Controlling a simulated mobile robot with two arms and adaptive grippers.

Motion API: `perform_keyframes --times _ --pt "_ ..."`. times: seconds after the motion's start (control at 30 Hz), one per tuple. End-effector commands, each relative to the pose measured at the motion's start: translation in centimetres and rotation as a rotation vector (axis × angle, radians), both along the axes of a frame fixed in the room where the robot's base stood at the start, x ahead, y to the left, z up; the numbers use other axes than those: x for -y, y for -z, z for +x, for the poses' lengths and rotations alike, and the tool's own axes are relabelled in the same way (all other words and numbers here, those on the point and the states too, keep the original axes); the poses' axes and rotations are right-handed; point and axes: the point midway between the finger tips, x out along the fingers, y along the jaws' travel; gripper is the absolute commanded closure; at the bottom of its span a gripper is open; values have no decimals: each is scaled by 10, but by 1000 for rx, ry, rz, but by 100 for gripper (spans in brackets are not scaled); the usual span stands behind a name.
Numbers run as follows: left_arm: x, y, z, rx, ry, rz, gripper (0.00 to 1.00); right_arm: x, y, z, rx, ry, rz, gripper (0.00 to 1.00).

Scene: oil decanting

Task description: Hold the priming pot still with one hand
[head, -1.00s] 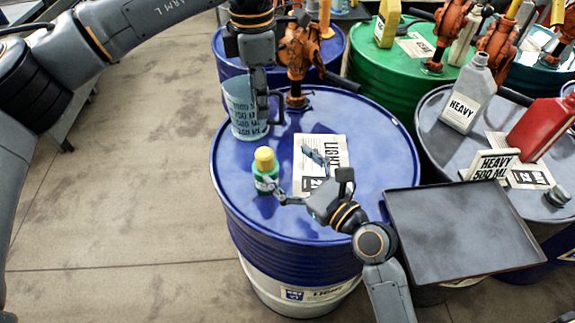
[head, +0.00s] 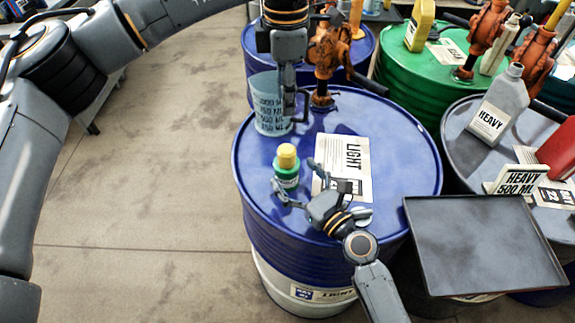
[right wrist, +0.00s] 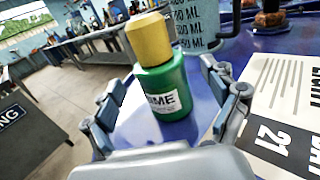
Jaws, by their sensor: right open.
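The priming pot is a small green bottle (head: 287,178) with a yellow cap, standing upright on the blue drum (head: 400,150). In the right wrist view the pot (right wrist: 165,90) stands between the spread fingers, its label partly readable, its lower edge partly hidden. My right gripper (head: 294,173) is open around the pot, with gaps visible on both sides in the wrist view (right wrist: 168,100). My left gripper (head: 290,105) is at the handle of a translucent blue measuring jug (head: 268,105) at the drum's far left. Whether its fingers are closed on the handle is unclear.
A LIGHT label card (head: 345,155) lies right of the pot. A dark tray (head: 480,245) is at the right, with a grey HEAVY bottle (head: 500,105) beyond it. The floor at left is clear.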

Motion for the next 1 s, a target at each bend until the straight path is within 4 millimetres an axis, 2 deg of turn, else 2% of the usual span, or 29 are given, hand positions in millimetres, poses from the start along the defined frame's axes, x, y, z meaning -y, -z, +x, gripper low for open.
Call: perform_keyframes --times 0.2,0.6,0.93,1.0 --pt "0 0 0 0 0 0 62 -15 0 20 -1 -1 1 14" --pt "0 0 0 0 0 0 62 -18 0 25 0 -2 0 16" --pt "0 0 0 0 0 0 62 -18 0 25 0 -2 0 84" --pt "0 0 0 0 0 0 62 -18 0 25 0 -2 0 88"
